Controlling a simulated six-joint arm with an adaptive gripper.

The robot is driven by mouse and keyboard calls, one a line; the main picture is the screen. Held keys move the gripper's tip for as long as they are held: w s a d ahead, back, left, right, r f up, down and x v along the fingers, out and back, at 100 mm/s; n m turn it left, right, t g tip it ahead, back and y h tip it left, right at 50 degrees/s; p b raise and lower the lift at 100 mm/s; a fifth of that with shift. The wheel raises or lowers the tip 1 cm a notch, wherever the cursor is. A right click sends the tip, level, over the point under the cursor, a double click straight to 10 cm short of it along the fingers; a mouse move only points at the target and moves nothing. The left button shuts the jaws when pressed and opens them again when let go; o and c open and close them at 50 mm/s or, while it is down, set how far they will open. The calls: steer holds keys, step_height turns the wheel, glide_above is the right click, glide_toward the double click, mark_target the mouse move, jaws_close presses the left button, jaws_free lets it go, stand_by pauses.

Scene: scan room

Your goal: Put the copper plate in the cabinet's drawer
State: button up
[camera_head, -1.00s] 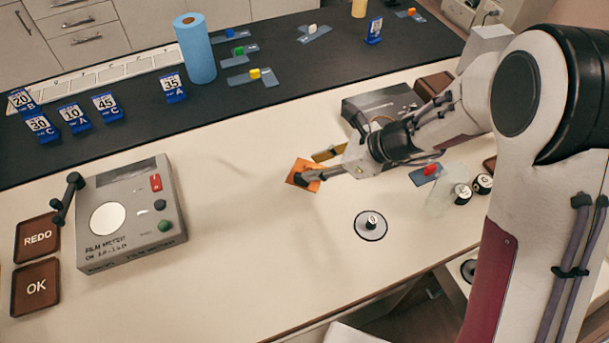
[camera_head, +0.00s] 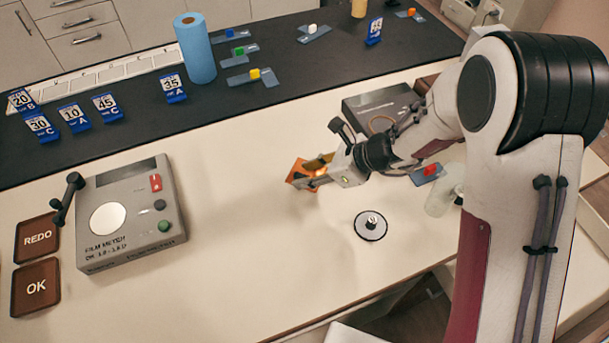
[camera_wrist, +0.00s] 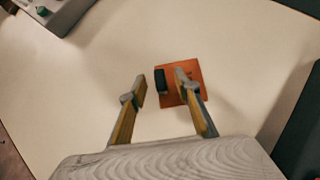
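The copper plate (camera_head: 299,178) is a small orange square on the light worktop, partly hidden by my gripper in the head view. In the wrist view the plate (camera_wrist: 194,98) shows with a dark upright block (camera_wrist: 160,80) at its left side. My gripper (camera_head: 318,171) is at the plate. In the wrist view my gripper (camera_wrist: 160,82) is open, its right finger across the plate and its left finger off the plate's left side. The dark block appears between the fingertips; contact is not clear. Cabinet drawers (camera_head: 88,37) with bar handles are shut at the back left.
A grey film meter (camera_head: 130,215) stands left, beside the REDO tray (camera_head: 38,238) and OK tray (camera_head: 36,288). A round disc with a knob (camera_head: 371,226) lies right of centre. A dark box (camera_head: 375,105) stands behind my arm. The worktop between meter and plate is clear.

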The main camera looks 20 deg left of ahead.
steer(key=shift+x, duration=1.15)
jaws_close()
